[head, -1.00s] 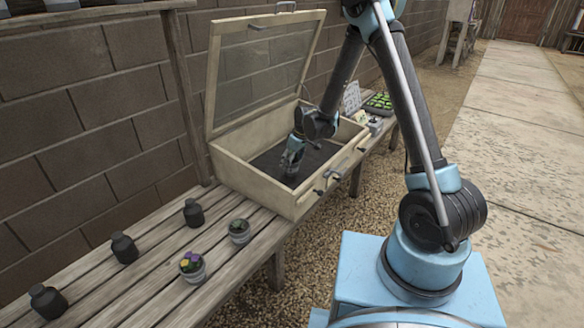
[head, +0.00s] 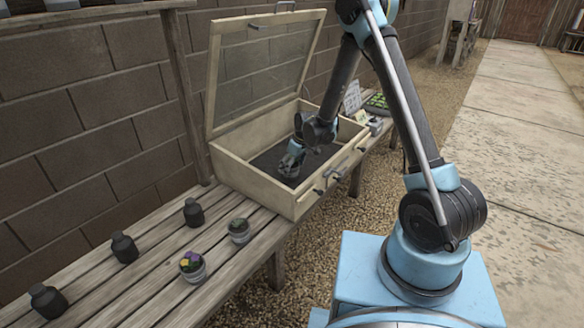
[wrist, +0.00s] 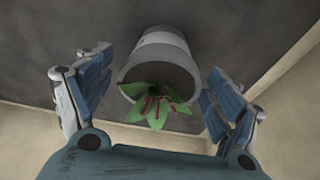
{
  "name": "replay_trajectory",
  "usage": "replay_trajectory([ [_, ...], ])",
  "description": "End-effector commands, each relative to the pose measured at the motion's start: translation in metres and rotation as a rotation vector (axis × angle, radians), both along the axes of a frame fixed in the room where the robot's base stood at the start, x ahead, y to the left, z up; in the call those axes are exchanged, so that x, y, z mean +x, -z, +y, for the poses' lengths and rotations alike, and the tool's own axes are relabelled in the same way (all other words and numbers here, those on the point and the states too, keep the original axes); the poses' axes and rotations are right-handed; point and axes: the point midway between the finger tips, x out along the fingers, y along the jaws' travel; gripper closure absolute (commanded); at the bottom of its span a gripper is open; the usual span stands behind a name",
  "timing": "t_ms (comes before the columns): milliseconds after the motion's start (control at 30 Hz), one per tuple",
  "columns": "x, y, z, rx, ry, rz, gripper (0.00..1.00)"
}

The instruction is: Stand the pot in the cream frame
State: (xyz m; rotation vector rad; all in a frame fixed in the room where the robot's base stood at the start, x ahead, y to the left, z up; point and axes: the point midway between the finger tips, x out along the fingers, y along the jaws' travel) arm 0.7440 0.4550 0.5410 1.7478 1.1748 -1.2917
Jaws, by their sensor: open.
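The cream frame (head: 240,183) is a box on the slatted bench with its glazed lid raised. My gripper (head: 290,166) is down inside it, near the dark floor. In the wrist view a pale grey pot (wrist: 155,55) with a green and red plant (wrist: 157,103) is on the dark floor of the frame. It shows base up in that picture but seems to stand upright. The fingers of my gripper (wrist: 158,95) are spread on either side, with a visible gap to the pot. In the head view my gripper hides the pot.
Two small planted pots (head: 192,266) (head: 239,231) and several dark bottles (head: 124,248) stand on the bench (head: 160,285) at the near left. A seedling tray (head: 377,104) and a small sign (head: 352,98) are beyond the frame. The raised lid (head: 262,70) stands behind my arm.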

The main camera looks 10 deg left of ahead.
Motion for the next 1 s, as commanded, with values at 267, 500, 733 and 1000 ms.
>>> replay_trajectory([
  [267,-0.001,-0.012,-0.003,0.000,0.000,0.000,0.16],
  [500,-0.004,-0.041,-0.012,0.000,0.001,0.000,0.16],
  [733,-0.008,-0.071,-0.021,0.000,0.001,0.000,0.16],
  [1000,-0.011,-0.102,-0.029,0.000,0.001,0.000,0.16],
])
